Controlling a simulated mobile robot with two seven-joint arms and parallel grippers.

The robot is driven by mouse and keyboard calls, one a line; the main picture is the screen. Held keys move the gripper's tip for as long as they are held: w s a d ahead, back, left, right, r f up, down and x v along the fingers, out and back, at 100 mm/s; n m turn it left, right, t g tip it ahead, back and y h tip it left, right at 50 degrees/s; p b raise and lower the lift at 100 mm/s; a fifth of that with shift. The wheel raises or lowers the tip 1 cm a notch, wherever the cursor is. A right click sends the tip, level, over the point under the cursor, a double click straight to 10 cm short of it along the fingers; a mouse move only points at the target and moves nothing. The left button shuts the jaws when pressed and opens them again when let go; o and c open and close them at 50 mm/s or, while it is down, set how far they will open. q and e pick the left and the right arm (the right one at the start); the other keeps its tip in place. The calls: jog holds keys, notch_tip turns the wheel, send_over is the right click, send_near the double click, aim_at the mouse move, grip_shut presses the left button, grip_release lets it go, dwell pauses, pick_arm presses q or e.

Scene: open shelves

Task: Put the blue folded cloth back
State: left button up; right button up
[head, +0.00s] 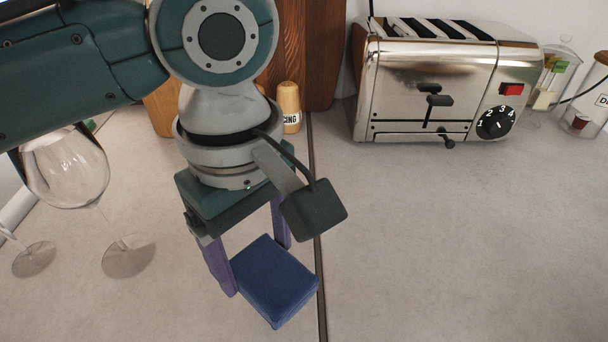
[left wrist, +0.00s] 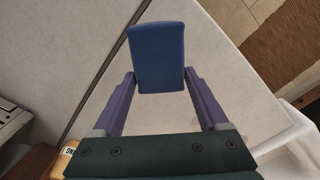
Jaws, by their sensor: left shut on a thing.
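The blue folded cloth (head: 277,281) is a flat, dark blue square block over the light grey counter. My left gripper (head: 258,268) points down from above with its two purple fingers on opposite sides of the cloth, shut on it. In the left wrist view the cloth (left wrist: 157,52) sits between the fingertips of the left gripper (left wrist: 160,76) and sticks out past them. I cannot tell whether its underside touches the counter. My right gripper is not in view.
A chrome toaster (head: 420,85) stands at the back. Clear wine glasses (head: 70,175) stand close on the left. A small yellow container (head: 289,105) and wooden boards (head: 300,50) are behind my arm. Clear jars (head: 552,80) are at the far right. The counter (head: 450,240) before the toaster is free.

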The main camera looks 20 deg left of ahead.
aim_at(263, 313)
pick_arm(q)
jog(key=shift+f+b, duration=0.55)
jog(key=shift+f, duration=2.5)
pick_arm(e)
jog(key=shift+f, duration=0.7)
pick_arm(q)
jog(key=shift+f, duration=0.1)
jog(key=o, duration=1.2)
